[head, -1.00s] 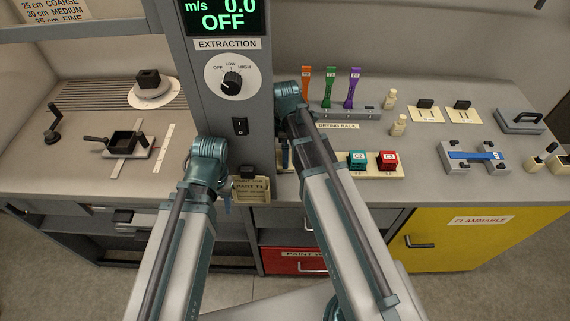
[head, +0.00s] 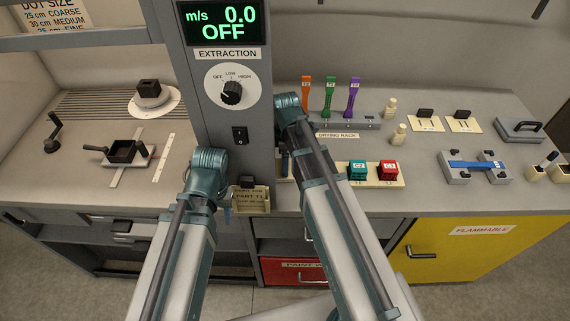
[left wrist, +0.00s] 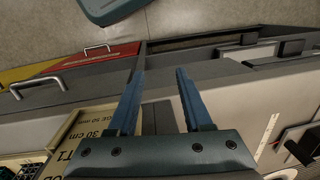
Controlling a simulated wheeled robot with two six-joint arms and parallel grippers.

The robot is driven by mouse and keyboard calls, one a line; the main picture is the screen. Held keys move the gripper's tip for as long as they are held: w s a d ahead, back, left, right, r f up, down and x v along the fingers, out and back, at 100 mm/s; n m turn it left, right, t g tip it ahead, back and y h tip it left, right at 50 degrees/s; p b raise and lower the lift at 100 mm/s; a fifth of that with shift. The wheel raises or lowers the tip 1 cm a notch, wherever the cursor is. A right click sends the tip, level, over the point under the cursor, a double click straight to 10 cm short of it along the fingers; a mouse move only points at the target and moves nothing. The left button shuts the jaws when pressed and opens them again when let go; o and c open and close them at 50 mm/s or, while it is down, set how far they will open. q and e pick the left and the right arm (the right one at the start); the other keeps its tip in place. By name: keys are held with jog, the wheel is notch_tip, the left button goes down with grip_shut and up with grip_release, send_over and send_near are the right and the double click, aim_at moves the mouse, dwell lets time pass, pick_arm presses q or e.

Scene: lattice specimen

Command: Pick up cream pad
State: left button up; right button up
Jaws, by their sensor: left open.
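Two cream pads with black handles, the left one (head: 413,125) and the right one (head: 474,127), lie side by side on the right counter; I cannot tell which one the task names. My left gripper (head: 228,203) is far to their left, by the counter's front edge below the control column. In the left wrist view its two blue fingers (left wrist: 158,75) are apart with nothing between them. A cream box with printed text (left wrist: 88,130) is beside the left finger. My right gripper (head: 285,165) is mostly hidden behind its own arm at the drying rack's left end.
The control column (head: 240,55) stands between both counters. The drying rack (head: 350,125) holds orange, green and purple tools. Teal and red pots (head: 388,170) stand in front on a cream tray. A grey clamp fixture (head: 455,175) sits right. A black mould (head: 122,151) lies on the left counter.

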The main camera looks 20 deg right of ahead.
notch_tip(320, 180, up, 10)
jog(key=p, duration=1)
